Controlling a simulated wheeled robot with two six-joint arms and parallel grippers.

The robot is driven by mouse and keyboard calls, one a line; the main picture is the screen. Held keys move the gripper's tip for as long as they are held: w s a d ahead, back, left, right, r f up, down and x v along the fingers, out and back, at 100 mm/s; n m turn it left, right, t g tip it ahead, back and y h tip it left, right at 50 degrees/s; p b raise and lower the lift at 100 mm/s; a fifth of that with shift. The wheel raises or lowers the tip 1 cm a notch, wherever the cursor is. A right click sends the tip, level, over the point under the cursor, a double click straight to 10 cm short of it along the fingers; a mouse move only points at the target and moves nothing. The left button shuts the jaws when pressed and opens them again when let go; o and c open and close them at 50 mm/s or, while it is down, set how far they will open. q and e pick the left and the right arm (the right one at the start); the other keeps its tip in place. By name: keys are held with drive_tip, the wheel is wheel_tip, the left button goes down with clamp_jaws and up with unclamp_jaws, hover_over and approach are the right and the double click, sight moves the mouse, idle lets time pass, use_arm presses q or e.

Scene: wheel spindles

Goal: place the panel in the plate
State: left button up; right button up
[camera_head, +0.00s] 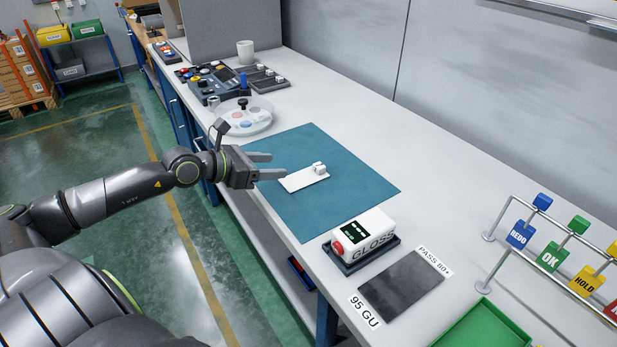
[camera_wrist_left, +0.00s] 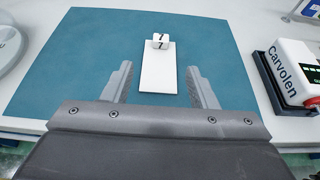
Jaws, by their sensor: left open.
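A white rectangular panel (camera_head: 300,182) with a small white block on its far end lies flat on the teal mat. It also shows in the left wrist view (camera_wrist_left: 158,75), where the block is marked 7. My left gripper (camera_head: 279,165) is open and empty, its fingers pointing at the panel. In the left wrist view the panel lies between the two fingers (camera_wrist_left: 160,85), with a gap on each side. A dark flat plate (camera_head: 402,285) lies on the bench at the front right, between labels reading 95 GU and PASS 80+. My right gripper is out of view.
A white gloss meter (camera_head: 365,232) sits in a dark base right of the mat (camera_head: 355,190). A round tray (camera_head: 244,122) stands behind the mat. A green tray (camera_head: 490,325) and a rail with coloured tags (camera_head: 548,257) are at the right. The mat around the panel is clear.

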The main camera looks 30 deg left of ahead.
use_arm(q)
approach(315, 167)
drive_tip(key=x, duration=0.3)
drive_tip(key=shift+w+r, duration=0.25)
drive_tip(key=shift+r, duration=0.05)
drive_tip(key=shift+f+p+x, duration=0.15)
drive_tip(key=shift+p+x, duration=0.2)
drive_tip(key=shift+x, duration=1.05)
drive_tip(key=shift+f+p+x, duration=0.15)
drive_tip(key=shift+p+x, duration=0.2)
drive_tip(key=shift+x, duration=1.1)
drive_tip(key=shift+s+d, duration=0.1)
drive_tip(key=shift+s, duration=0.1)
